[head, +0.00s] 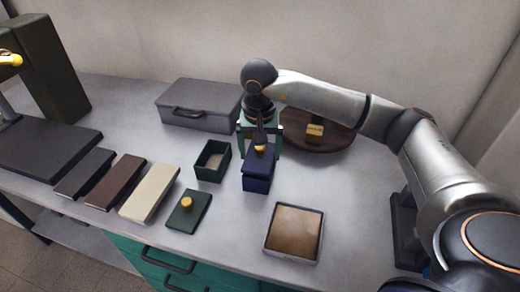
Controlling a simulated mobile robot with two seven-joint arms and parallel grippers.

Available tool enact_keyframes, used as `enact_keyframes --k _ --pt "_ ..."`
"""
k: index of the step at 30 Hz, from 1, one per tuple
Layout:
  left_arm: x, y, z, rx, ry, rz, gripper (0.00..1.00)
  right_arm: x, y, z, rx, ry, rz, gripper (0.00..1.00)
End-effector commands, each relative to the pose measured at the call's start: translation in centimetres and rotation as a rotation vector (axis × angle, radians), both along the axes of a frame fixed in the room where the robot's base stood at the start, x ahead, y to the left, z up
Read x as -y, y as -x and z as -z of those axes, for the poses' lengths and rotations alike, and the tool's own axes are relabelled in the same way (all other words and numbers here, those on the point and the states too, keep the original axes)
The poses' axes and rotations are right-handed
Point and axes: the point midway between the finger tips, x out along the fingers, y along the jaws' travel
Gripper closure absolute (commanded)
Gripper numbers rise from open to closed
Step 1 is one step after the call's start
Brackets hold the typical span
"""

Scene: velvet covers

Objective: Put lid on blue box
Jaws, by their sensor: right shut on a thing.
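The blue box (257,184) stands on the table near the middle of the head view. Its dark blue lid (262,161) with a gold knob is at the box's top. I cannot tell whether the lid is fully seated or slightly above the rim. My right gripper (261,143) points down from above and is shut on the lid by its knob; the fingers partly hide the knob. My left gripper is not in view.
An open green box (213,161) stands close left of the blue box, and its green lid (186,216) lies in front. A tray (267,246) lies front right. A grey case (198,109) and a round brown board (330,144) are behind. Flat blocks lie left.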

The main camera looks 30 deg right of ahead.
Motion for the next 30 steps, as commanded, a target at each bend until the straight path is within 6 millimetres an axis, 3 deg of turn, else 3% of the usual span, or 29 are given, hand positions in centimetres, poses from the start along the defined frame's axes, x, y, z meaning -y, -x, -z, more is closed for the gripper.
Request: enact_keyframes --k 23,24,27,30 --pt "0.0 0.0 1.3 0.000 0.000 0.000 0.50 0.0 0.0 1.7 0.000 0.000 0.000 0.64" --pt "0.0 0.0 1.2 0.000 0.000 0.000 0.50 0.0 0.0 1.7 0.000 0.000 0.000 0.09" --pt "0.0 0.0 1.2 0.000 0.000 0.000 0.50 0.0 0.0 1.6 0.000 0.000 0.000 0.00" --pt "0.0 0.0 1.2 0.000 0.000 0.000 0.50 0.0 0.0 1.6 0.000 0.000 0.000 0.00"
